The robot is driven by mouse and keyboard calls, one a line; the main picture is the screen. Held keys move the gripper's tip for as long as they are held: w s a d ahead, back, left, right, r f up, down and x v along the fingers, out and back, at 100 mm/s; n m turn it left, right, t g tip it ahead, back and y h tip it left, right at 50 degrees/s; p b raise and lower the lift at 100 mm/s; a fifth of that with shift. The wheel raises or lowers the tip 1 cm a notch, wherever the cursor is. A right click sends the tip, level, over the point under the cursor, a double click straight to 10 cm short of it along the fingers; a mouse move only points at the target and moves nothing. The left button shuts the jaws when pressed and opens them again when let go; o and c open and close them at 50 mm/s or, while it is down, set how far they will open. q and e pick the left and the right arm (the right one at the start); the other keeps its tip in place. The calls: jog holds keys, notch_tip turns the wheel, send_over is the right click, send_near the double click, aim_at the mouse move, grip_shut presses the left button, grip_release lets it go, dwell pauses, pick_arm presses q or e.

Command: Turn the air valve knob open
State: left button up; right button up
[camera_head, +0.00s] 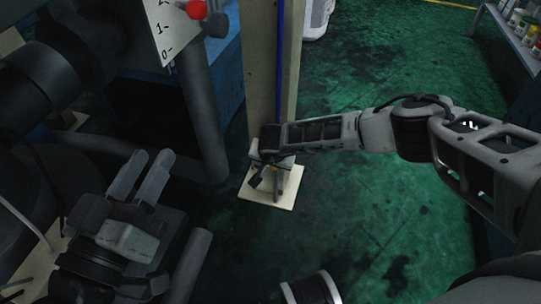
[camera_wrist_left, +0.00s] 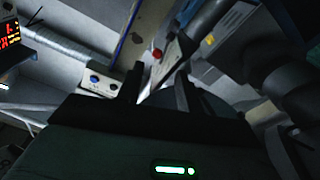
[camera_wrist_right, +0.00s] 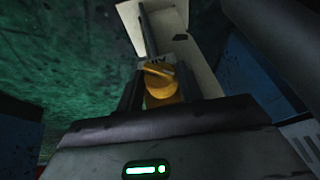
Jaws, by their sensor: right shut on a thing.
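The yellow air valve knob (camera_wrist_right: 161,86) sits between the fingers of my right gripper (camera_wrist_right: 158,92) in the right wrist view, beside a small plate lettered AIR (camera_wrist_right: 154,62). The right gripper is shut on the knob. In the head view my right gripper (camera_head: 272,170) is at the foot of the pale post (camera_head: 262,70) and mostly hides the knob. Which way the knob is turned is hard to tell. My left gripper (camera_head: 142,178) is open and empty at the lower left of the head view, and its fingers also show apart in the left wrist view (camera_wrist_left: 157,90).
The post stands on a pale base plate (camera_head: 284,197) on the green floor (camera_head: 370,190). A scale panel (camera_head: 172,24) with a red ball (camera_head: 196,9) is at the upper left, near dark pipes (camera_head: 203,110). A shelf with containers (camera_head: 515,28) is at the upper right.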

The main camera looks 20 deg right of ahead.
jog(key=shift+s+d+y, duration=0.15)
jog(key=shift+d+y, duration=0.05)
jog(key=shift+y, duration=0.2)
jog(key=shift+f+t+y, duration=0.2)
jog(key=shift+t+y, duration=0.1)
jog(key=shift+t, duration=0.2)
jog(key=shift+s+d+f+t+y+b, duration=0.1)
jog(key=shift+t+y+b, duration=0.2)
jog(key=shift+b, duration=0.05)
jog(key=shift+s+d+f+m+t+y+b, duration=0.15)
jog(key=shift+f+m+t+y+b, duration=0.15)
jog(key=shift+m+t+y+b, duration=0.6)
jog(key=shift+t+y+b, duration=0.5)
jog(key=shift+y+b, duration=0.4)
jog(key=shift+b, duration=0.25)
pick_arm(q)
notch_tip(320, 180, up, 8)
jog(key=s+m+t+h, duration=0.1)
jog(key=m+t+h, duration=0.1)
jog(key=m+h, duration=0.4)
jog(key=shift+m+t+h, duration=0.3)
jog(key=shift+m+h, duration=0.1)
jog(key=shift+m, duration=1.3)
pick_arm(e)
jog(key=shift+r+t+y, duration=0.1)
jog(key=shift+t+y, duration=0.5)
jog(key=shift+y, duration=0.1)
pick_arm(q)
jog(key=shift+s+a+r, duration=0.1)
jog(key=shift+r, duration=0.05)
